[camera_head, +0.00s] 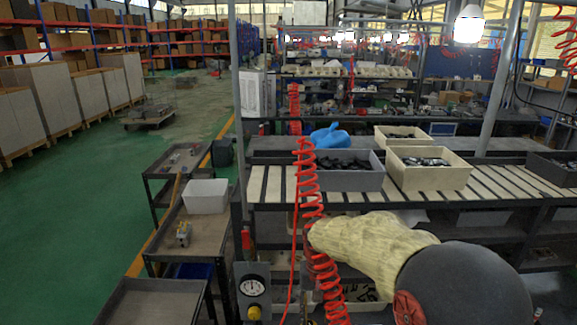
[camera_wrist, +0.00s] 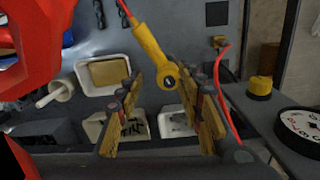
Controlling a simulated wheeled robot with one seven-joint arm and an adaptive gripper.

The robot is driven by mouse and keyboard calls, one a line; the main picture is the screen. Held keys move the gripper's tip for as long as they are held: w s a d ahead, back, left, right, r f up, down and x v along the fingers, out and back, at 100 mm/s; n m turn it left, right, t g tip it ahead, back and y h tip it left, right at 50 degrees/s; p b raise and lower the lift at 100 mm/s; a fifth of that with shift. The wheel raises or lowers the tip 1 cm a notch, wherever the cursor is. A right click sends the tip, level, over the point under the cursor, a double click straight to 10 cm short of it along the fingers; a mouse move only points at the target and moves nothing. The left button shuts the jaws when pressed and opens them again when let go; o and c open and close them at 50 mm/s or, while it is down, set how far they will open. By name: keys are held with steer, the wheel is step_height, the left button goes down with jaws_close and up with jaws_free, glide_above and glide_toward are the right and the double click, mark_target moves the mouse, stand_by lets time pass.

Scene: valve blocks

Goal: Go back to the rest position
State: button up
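My gripper (camera_wrist: 162,98) shows in the wrist view with its two yellow-padded fingers spread apart. Nothing is held between them. A yellow tool (camera_wrist: 154,52) with a round end hangs on a red cord; it shows behind the finger gap, and I cannot tell how far away it is. In the head view my arm, with its pale cover, reaches over the front of the workbench, and my gripper is not visible there. A small metal block (camera_head: 183,234) sits on the dark cart at left, apart from my arm.
Red coiled hoses (camera_head: 308,190) hang close to my arm. A pressure gauge (camera_head: 253,288) stands at the front. A grey bin (camera_head: 342,183) and a cream bin (camera_head: 430,184) with dark parts are on the slatted bench. A white bin (camera_head: 206,196) is on the cart. Green floor (camera_head: 60,215) at left is open.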

steer(key=s+d+r+t+b, duration=0.2)
steer(key=s+d+r, duration=0.1)
steer(key=s, duration=0.5)
steer(key=s+d+r+t+b, duration=0.2)
steer(key=s+d+r, duration=0.1)
steer(key=s, duration=0.6)
steer(key=s+d+r+n+t+b, duration=0.1)
steer(key=s+d+r+t+b, duration=0.1)
steer(key=s, duration=0.7)
steer(key=d+r+b, duration=0.1)
steer(key=d+r, duration=0.1)
steer(key=d, duration=0.1)
steer(key=shift+s, duration=0.2)
steer(key=shift+d, duration=0.1)
